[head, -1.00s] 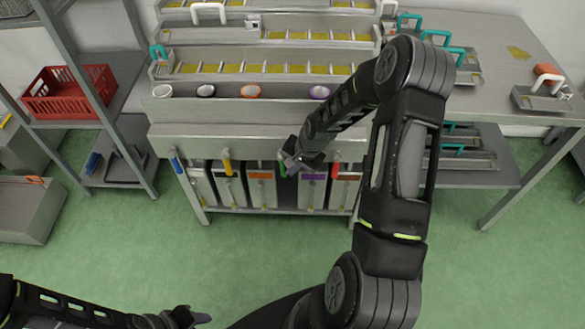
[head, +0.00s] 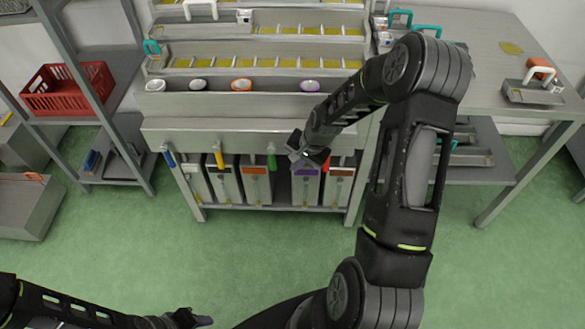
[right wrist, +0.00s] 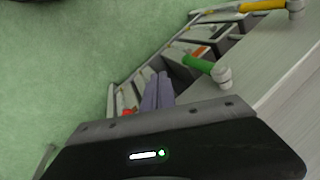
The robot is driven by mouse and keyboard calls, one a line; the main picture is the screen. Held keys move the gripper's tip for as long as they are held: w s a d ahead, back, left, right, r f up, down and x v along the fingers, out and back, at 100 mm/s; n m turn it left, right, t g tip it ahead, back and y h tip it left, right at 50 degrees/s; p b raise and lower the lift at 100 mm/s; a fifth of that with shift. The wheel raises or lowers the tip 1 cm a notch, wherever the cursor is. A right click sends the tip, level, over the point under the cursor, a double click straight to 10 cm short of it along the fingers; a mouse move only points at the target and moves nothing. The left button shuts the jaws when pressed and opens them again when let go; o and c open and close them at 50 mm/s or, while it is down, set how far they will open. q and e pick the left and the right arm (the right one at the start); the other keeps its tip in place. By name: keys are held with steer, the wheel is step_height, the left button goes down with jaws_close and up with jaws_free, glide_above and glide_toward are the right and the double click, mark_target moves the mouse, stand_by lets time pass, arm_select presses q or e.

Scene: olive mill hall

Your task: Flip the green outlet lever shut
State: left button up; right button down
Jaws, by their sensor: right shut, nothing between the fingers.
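The green outlet lever (head: 271,158) hangs below the front edge of the steel bench, between the yellow lever (head: 219,157) and my right gripper (head: 298,155). In the right wrist view the green lever (right wrist: 198,63) extends left from a round grey pivot, pointing much the same way as the yellow lever (right wrist: 262,5). My right gripper is shut and empty. Its fingers (right wrist: 158,90) appear apart from the green lever, on its right in the head view. My left gripper (head: 195,319) is low at the picture's bottom edge; its jaw opening is unclear.
A blue lever (head: 168,157) hangs at the left and a red lever (head: 326,163) right of my gripper. Several labelled containers, one with an orange label (head: 256,171), stand below. A side table (head: 480,75) stands right. The green floor in front is clear.

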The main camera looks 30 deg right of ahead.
arm_select(q)
steer(key=shift+w+a, duration=0.1)
steer(key=shift+w, duration=0.3)
arm_select(e)
steer(key=v, duration=0.7)
steer(key=shift+d, duration=0.25)
